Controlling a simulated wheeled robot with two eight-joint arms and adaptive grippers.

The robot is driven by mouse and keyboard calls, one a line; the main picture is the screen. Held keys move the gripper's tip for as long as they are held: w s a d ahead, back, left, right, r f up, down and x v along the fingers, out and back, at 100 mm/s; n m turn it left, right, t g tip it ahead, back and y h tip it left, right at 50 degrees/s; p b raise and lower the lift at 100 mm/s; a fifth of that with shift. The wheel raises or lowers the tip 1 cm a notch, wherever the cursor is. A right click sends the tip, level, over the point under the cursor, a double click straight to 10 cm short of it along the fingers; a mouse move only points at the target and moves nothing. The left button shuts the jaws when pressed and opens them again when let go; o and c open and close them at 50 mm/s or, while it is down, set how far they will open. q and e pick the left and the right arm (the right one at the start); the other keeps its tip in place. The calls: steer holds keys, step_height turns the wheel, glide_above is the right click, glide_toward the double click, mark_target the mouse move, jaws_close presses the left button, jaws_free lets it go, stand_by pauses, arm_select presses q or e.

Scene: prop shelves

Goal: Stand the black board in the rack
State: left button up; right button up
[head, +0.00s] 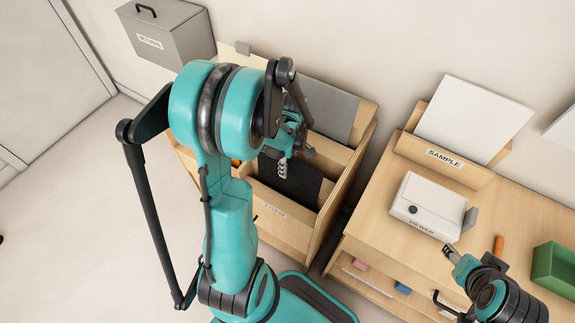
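The black board (300,186) stands in a front compartment of the wooden rack (281,226), its lower part hidden by the rack's front wall. My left gripper (283,166) is at the board's upper edge, pointing down, with one ribbed grey finger in front of the board's face. The other finger is not clearly seen, so I cannot tell whether it grips the board. My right gripper (451,253) is at the lower right, beside the white box and away from the rack. Its opening is too small to judge.
A grey board (329,108) stands at the rack's back. On the desk to the right are a white board in a SAMPLE holder (443,158), a white box (428,204), an orange handle (499,246) and a green bin (555,272). A grey box (172,36) is at upper left.

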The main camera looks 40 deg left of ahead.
arm_select(q)
steer(key=r, duration=0.8)
steer(key=w+r, duration=0.1)
steer(key=r, duration=0.3)
steer(key=shift+a, duration=0.1)
stand_by(0.4)
